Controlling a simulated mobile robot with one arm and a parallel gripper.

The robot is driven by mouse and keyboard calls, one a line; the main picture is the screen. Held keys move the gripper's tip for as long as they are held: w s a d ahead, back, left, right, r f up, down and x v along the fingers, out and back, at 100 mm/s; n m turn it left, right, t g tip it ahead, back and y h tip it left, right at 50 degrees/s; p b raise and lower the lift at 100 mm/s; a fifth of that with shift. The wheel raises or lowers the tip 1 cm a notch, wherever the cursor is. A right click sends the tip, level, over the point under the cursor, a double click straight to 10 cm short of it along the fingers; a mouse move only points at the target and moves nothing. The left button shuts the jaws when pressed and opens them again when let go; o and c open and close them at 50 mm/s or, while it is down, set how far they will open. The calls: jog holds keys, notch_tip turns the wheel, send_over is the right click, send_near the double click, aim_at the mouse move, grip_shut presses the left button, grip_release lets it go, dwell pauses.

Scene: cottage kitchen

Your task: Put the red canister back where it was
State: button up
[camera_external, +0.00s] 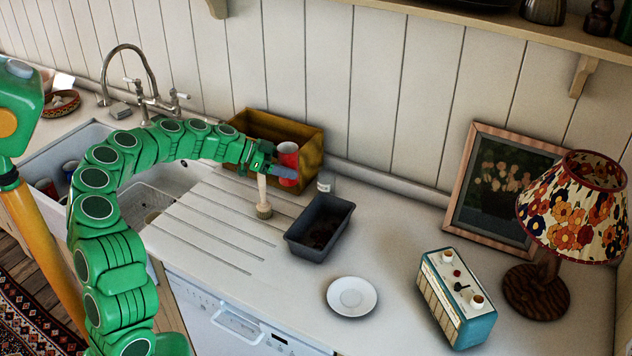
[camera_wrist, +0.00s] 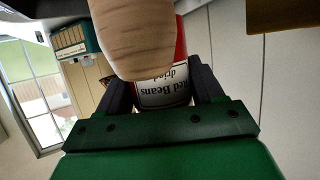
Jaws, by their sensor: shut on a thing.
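The red canister (camera_external: 289,150) is held up at the end of my arm, in front of the wooden box (camera_external: 312,143) at the back of the counter. My gripper (camera_external: 283,172) is shut on it. In the wrist view the canister's white label (camera_wrist: 165,93) reads upside down between the dark fingers (camera_wrist: 165,98). A thick wooden handle (camera_external: 262,190) stands on the drainboard just below my gripper. In the wrist view a rounded wooden end (camera_wrist: 135,38) covers much of the canister. I cannot tell whether it touches the canister or my gripper.
A saucer (camera_external: 352,296), a teal radio (camera_external: 463,303), a picture frame (camera_external: 466,160) and a lamp (camera_external: 580,215) stand farther right. The sink (camera_external: 85,140) is left. The ribbed drainboard (camera_external: 200,225) is mostly clear.

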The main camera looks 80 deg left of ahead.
aim_at(297, 152)
jog(key=r, duration=0.4)
jog(key=shift+w+r, duration=0.15)
jog(key=shift+w, duration=0.2)
jog(key=shift+w+a+f, duration=0.1)
jog(key=shift+w+f, duration=0.05)
jog(key=shift+w, duration=0.35)
jog(key=shift+w+a+f, duration=0.1)
jog(key=shift+w+f, duration=0.05)
jog(key=shift+w, duration=0.35)
jog(key=w+d+m+h, duration=0.1)
jog(key=w+d, duration=0.3)
jog(key=w, duration=0.5)
jog(key=w+d+m+g+h, duration=0.1)
jog(key=w+d, duration=0.3)
jog(key=w, duration=0.5)
jog(key=w+d+m+h, duration=0.1)
jog(key=w+d, duration=0.3)
jog(key=w, duration=0.5)
jog(key=f, duration=1.7)
jog(key=shift+s+a+f, duration=0.1)
jog(key=shift+s+f, duration=0.2)
jog(key=shift+s, duration=0.05)
